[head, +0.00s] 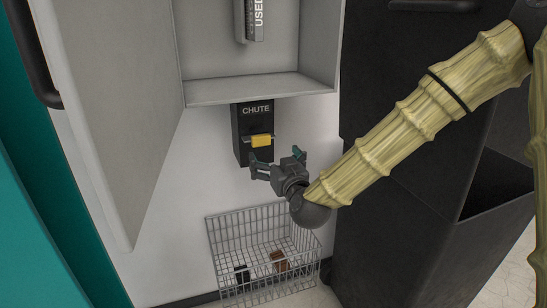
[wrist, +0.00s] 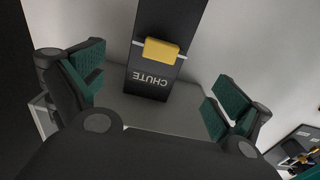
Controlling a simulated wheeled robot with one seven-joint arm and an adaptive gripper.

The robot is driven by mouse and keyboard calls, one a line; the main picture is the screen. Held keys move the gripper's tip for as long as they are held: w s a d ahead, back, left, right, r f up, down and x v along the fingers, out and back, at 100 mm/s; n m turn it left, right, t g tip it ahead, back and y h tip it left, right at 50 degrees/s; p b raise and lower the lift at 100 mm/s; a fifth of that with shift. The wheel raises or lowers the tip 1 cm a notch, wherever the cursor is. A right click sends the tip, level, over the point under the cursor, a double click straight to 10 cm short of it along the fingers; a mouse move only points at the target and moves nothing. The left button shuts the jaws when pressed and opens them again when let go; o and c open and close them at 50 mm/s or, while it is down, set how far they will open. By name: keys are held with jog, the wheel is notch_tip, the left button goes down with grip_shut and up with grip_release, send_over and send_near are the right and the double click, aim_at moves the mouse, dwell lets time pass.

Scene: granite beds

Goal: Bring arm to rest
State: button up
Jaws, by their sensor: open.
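My gripper (head: 273,165) is at the end of my bamboo-patterned arm, in front of the wall just below the chute. Its green-padded fingers are spread apart with nothing between them, as the wrist view (wrist: 157,92) also shows. The black box marked CHUTE (head: 241,150) is on the white wall and has a yellow piece (head: 262,141) on its front. In the wrist view the chute (wrist: 152,86) and its yellow piece (wrist: 161,52) appear upside down, beyond the open fingers. I see no contact between the fingers and the chute.
A wire basket (head: 213,232) holding a few small dark and brown items stands below my gripper. An open grey cabinet (head: 262,88) is above the chute, its door (head: 125,110) swung out at left. A dark cabinet (head: 385,190) stands close at right, behind my arm.

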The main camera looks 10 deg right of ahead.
jog(key=s+f+g+p, duration=0.1)
jog(key=s+f+g, duration=0.5)
jog(key=f, duration=1)
jog(key=s+f+g+p, duration=0.25)
jog(key=s+f, duration=0.65)
jog(key=f, duration=0.6)
jog(key=s+d+f+g+h, duration=0.1)
jog(key=s+d+f+g, duration=0.2)
jog(key=s, duration=0.7)
jog(key=s+d+f+m+g+h+p, duration=0.1)
jog(key=s+d+f+g, duration=0.2)
jog(key=s+f, duration=0.4)
jog(key=s+d+f+m+g, duration=0.1)
jog(key=s+d+f+g, duration=0.2)
jog(key=s, duration=1.1)
notch_tip(320, 180, down, 3)
jog(key=shift+s+r+h+p, duration=0.1)
jog(key=shift+s+h+p, duration=0.05)
jog(key=shift+h+p, duration=0.25)
